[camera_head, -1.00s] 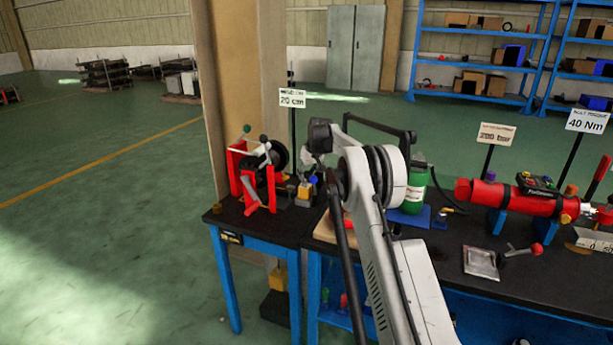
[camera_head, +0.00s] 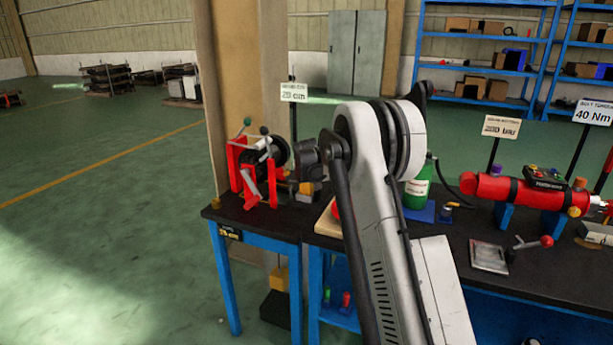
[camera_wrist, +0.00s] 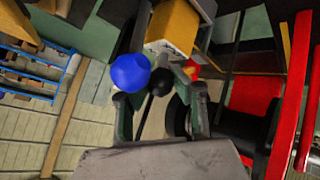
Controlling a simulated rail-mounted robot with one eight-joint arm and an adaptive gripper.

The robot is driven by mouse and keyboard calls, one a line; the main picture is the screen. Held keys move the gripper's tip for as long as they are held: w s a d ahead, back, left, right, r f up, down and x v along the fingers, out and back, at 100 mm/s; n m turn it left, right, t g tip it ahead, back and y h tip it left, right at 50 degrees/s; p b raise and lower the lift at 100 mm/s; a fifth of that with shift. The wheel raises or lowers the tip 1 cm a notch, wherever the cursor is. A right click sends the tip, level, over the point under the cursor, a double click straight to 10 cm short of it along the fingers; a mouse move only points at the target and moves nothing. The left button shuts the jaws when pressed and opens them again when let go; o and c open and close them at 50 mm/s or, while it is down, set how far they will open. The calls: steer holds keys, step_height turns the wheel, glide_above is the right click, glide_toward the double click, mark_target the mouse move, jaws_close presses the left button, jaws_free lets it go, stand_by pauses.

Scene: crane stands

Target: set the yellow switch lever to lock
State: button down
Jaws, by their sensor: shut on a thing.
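The yellow switch box (camera_wrist: 172,27) is at the top middle of the wrist view. It shows as a small yellow block (camera_head: 307,188) beside the red stand in the head view. A dark lever with a black ball knob (camera_wrist: 159,81) lies in front of the box, between my fingers. My gripper (camera_wrist: 157,88) is shut on this lever near its knob. A blue ball knob (camera_wrist: 130,73) is just left of the fingers. In the head view my gripper is mostly hidden behind my wrist and arm.
A red winch stand (camera_head: 243,165) is close by on the left; its red bars (camera_wrist: 294,90) fill the wrist view's right side. A sign (camera_head: 294,92) rises behind.

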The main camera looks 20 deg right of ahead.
steer(key=shift+s+a+f+t+h+b, duration=0.1)
steer(key=shift+s+f+t+h+b, duration=0.05)
steer(key=shift+t+h+b, duration=0.2)
steer(key=shift+h, duration=0.25)
steer(key=c, duration=1.4)
jaws_free()
steer(key=shift+s+a, duration=0.1)
steer(key=v, duration=1.2)
